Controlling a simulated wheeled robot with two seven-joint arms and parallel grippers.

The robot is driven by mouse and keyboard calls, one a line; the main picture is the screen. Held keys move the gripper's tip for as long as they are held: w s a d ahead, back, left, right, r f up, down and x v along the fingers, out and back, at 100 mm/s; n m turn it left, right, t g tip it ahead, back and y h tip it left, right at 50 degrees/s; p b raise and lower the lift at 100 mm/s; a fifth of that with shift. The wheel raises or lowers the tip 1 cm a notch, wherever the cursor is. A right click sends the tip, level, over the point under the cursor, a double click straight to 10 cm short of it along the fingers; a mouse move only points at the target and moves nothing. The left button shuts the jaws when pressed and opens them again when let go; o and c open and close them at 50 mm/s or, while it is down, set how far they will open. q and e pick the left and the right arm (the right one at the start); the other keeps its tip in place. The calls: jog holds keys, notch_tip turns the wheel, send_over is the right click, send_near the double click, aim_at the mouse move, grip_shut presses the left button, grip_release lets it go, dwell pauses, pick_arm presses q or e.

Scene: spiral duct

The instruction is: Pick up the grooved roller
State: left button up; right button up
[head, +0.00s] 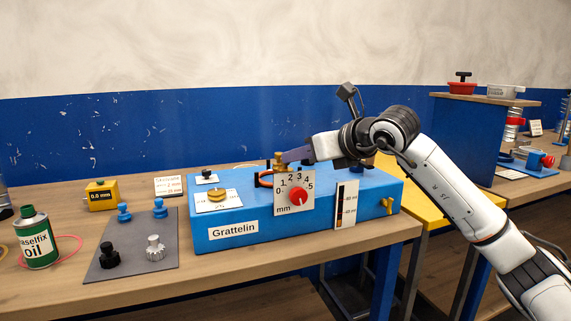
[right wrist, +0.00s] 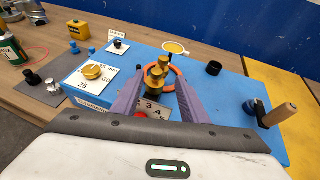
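A silver roller with ridges and grooves (head: 155,248) stands upright on the grey mat (head: 133,232) at the left of the bench. It also shows at the left edge of the right wrist view (right wrist: 52,87). A black roller (head: 108,256) stands beside it, and two blue pieces (head: 124,212) (head: 160,208) stand behind. My right gripper (right wrist: 158,78) is over the blue Grattelin machine (head: 225,222), well to the right of the mat. Its purple fingers are apart, with a brass post (right wrist: 157,74) between or just beyond their tips; contact cannot be told. My left gripper is not in view.
A green oil can (head: 38,240) stands left of the mat, and a yellow block (head: 101,195) behind it. The machine carries a red dial (head: 298,197), a brass knob (head: 217,195) and an orange ring (right wrist: 174,80). A wooden-handled crank (right wrist: 276,114) is at its right.

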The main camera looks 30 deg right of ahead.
aim_at(285, 168)
jog(key=x, duration=0.4)
jog(key=shift+w+a+f+p, duration=0.1)
jog(key=shift+a+p, duration=0.2)
grip_shut()
